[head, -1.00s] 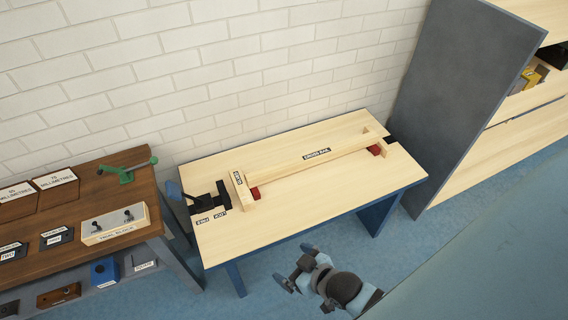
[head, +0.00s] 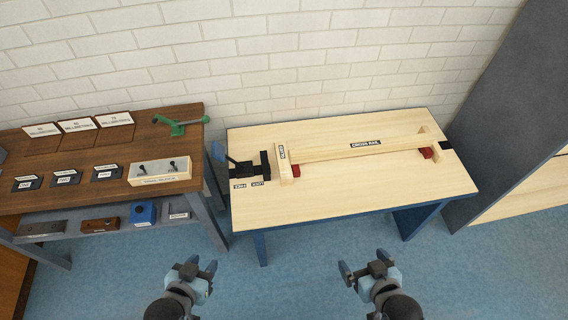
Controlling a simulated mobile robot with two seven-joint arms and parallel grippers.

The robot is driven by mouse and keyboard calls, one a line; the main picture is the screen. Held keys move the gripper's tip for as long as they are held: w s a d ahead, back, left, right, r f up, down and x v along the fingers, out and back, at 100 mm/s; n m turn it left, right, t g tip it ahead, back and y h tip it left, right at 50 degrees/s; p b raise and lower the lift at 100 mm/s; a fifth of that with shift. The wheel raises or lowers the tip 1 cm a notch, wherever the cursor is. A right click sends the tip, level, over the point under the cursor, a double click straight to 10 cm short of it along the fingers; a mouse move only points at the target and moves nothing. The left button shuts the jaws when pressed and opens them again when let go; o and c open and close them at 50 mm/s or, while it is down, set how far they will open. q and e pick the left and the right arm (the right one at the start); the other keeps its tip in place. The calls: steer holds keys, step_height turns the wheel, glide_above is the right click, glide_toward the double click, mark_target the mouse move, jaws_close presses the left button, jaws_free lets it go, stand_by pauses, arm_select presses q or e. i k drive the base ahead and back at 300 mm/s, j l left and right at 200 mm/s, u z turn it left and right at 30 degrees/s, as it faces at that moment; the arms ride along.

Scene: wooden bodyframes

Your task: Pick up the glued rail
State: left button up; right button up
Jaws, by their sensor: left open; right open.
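The long pale wooden rail (head: 320,151), labelled "CROSS RAIL", lies across the light wooden bench. Its left end meets a short upright wooden piece (head: 285,165) with its own small label. Red blocks (head: 425,153) show under or beside the rail near both ends. A black clamp (head: 250,168) with a lever stands at the bench's left edge, against or close to the short piece. My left gripper (head: 192,268) is open and empty, in front of the benches. My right gripper (head: 361,270) is open and empty, in front of the light bench. Both are well apart from the rail.
The light bench (head: 350,195) has bare top along its front. A grey panel (head: 500,120) stands at right.

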mark_target(286, 176)
steer(key=i+l+u, duration=0.1)
steer(key=l, duration=0.35)
steer(key=i+l+u, duration=0.1)
steer(key=l, duration=0.35)
steer(key=i+l+u, duration=0.15)
steer(key=l, duration=0.35)
steer(key=i+l+u, duration=0.1)
steer(key=l, duration=0.4)
steer(key=i+l+u, duration=0.1)
steer(key=l, duration=0.4)
steer(key=i, duration=0.05)
